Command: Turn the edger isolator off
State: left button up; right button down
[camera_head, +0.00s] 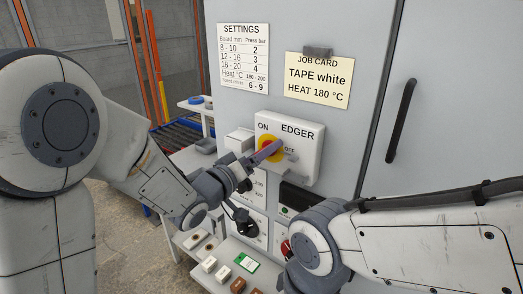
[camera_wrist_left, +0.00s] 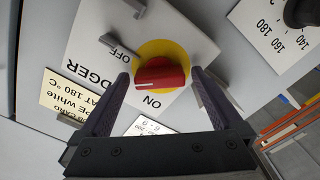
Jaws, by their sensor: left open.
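The edger isolator is a red knob (camera_wrist_left: 160,74) on a yellow disc (camera_wrist_left: 193,40), set on a white box (camera_head: 304,145) marked ON, OFF and EDGER. The head view shows the yellow disc (camera_head: 264,140) with my left gripper (camera_head: 272,149) in front of it, hiding most of the knob. In the left wrist view my left gripper (camera_wrist_left: 160,73) is open, with one finger on each side of the knob and gaps to both. Which label the knob points to I cannot tell. My right arm shows at lower right, but its gripper is out of view.
A settings sheet (camera_head: 244,58) and a yellow job card (camera_head: 318,80) hang above the box. A dark door handle (camera_head: 400,121) stands to the right. A grey lever (camera_head: 291,166) sticks out near OFF. Small blocks (camera_head: 209,264) and a green card (camera_head: 246,262) lie on the shelf below.

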pick_arm(q)
jog(key=c, duration=1.3)
jog(key=shift+m+b, duration=4.1)
jog(key=shift+b, duration=0.25)
